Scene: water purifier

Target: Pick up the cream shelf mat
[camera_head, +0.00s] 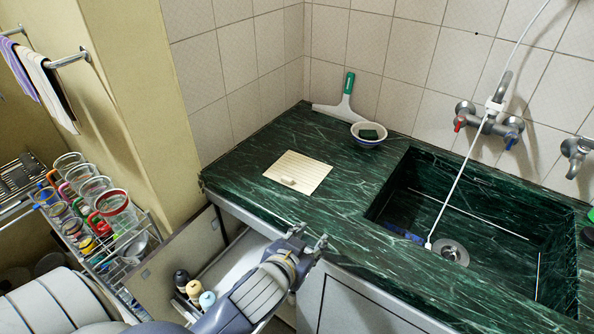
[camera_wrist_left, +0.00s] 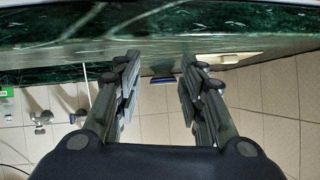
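The cream shelf mat (camera_head: 298,172) lies flat on the dark green marble counter, left of the sink, in the head view. A small pale block-like piece (camera_head: 288,181) sits on its front part. My left gripper (camera_head: 318,242) is at the counter's front edge, in front of the mat and apart from it. In the left wrist view, my left gripper's fingers (camera_wrist_left: 160,75) are spread with nothing between them. My right gripper is not in view.
The sink (camera_head: 470,215) is to the right. An open drawer or cabinet with bottles (camera_head: 190,286) is below, and a rack of cups (camera_head: 95,205) is at the left.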

